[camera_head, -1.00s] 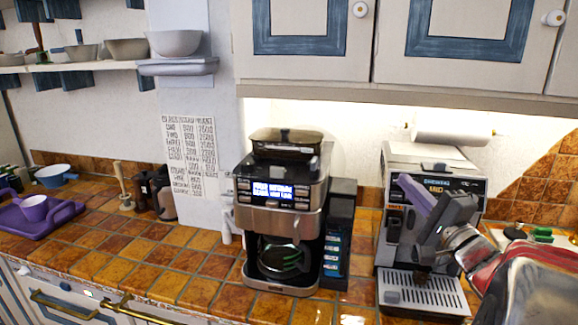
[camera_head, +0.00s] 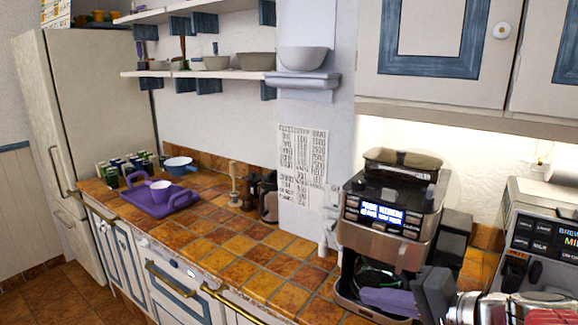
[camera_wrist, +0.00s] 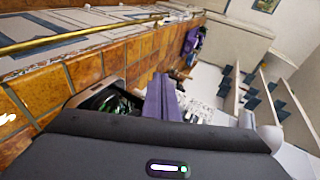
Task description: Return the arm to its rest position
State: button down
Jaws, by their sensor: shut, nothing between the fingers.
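My gripper (camera_head: 418,298) is at the lower right of the head view, in front of the base of the coffee maker (camera_head: 390,222). Its purple fingers are together with nothing between them, and they point left. The fingers (camera_wrist: 163,98) also show in the wrist view, pointing up the picture. The arm comes in from the right edge and hides part of the coffee maker's lower front. The coffee maker's display is lit, and its carafe (camera_wrist: 108,103) shows partly in the wrist view.
An espresso machine (camera_head: 545,235) stands at the right edge. A purple tray (camera_head: 135,204) with a cup (camera_head: 160,190) is on the left counter. The tiled counter (camera_head: 235,246) between is mostly clear. Shelves with bowls and a cabinet (camera_head: 440,60) hang above.

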jog(key=s+a+f+n+g+h, duration=0.2)
jog(key=s+a+f+n+g, duration=0.15)
jog(key=s+a+f, duration=0.2)
jog(key=s+d+n+h, duration=0.4)
jog(key=s+d+h, duration=0.1)
jog(key=s+h, duration=0.1)
jog(key=shift+f+n, duration=0.35)
jog(key=shift+d+g, duration=0.15)
jog(key=shift+g, duration=0.1)
dwell(0.4)
